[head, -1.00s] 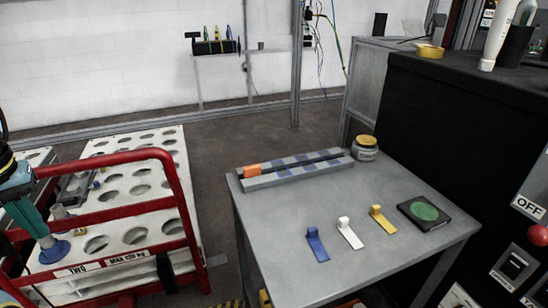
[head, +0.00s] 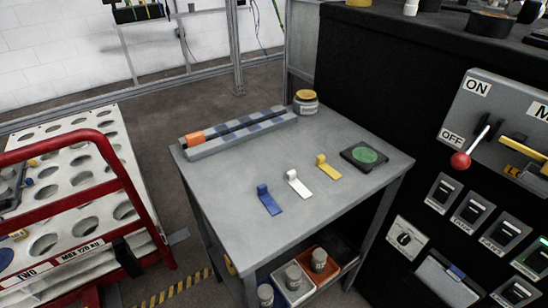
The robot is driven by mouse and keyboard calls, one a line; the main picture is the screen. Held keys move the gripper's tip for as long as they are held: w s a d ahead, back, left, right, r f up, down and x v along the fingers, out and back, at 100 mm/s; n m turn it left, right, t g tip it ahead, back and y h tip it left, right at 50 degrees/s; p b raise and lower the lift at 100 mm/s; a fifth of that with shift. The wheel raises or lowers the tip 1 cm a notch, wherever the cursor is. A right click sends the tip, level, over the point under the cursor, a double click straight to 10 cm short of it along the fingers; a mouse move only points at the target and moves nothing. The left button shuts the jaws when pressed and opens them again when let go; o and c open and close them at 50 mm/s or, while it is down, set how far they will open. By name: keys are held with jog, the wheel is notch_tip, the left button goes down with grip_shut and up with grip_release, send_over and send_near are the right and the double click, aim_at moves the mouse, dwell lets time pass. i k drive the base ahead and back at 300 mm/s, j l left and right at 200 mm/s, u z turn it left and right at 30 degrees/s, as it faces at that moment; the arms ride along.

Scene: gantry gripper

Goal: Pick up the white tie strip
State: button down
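The white tie strip (head: 299,186) lies on the grey table top (head: 235,205). It is a flat strip with a raised block at its far end. A blue strip (head: 269,201) of the same shape lies to its left, and a yellow strip (head: 327,167) lies to its right. The three are apart from each other, and nothing covers the white one. My gripper is not in view.
A grey rail with an orange block (head: 195,137) lies along the table's back edge, beside a jar (head: 306,102). A black pad with a green disc (head: 364,156) is at the right. A red-railed cart (head: 128,180) stands left; a black control cabinet (head: 384,80) stands right.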

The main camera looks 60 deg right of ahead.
aim_at(291, 179)
jog(key=k, duration=0.35)
jog(key=k+l+u, duration=0.1)
jog(key=k+l, duration=0.8)
jog(key=l, duration=0.15)
